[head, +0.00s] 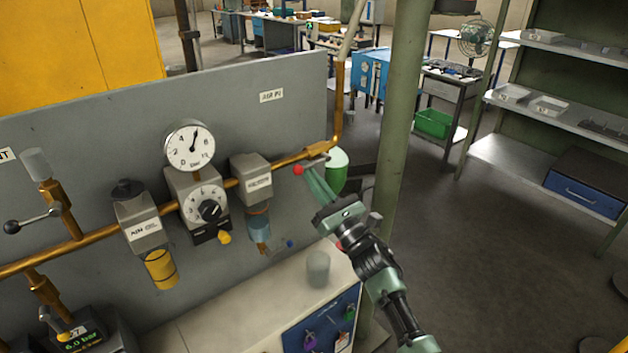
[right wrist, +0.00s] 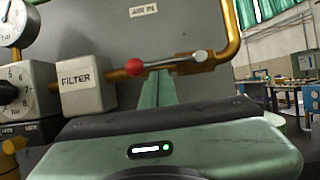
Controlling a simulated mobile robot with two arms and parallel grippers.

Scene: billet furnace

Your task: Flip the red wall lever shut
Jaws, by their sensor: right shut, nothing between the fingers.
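The red wall lever has a red ball knob (head: 298,170) on a thin metal rod. It sits on the copper pipe at the right end of the grey panel, below the AIR IN label. In the right wrist view the red knob (right wrist: 134,67) is left of the pivot, and the rod runs roughly level, along the pipe. My right gripper (head: 308,174) is shut and empty. Its fingertips are at the rod just right of the knob, and in the right wrist view the fingers (right wrist: 157,90) reach up to it. I cannot tell whether they touch. My left gripper is out of view.
A filter box (head: 252,177), a regulator with a gauge (head: 190,146) and an oiler (head: 138,215) line the pipe to the left. A cabinet top (head: 240,310) lies below; open floor lies right.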

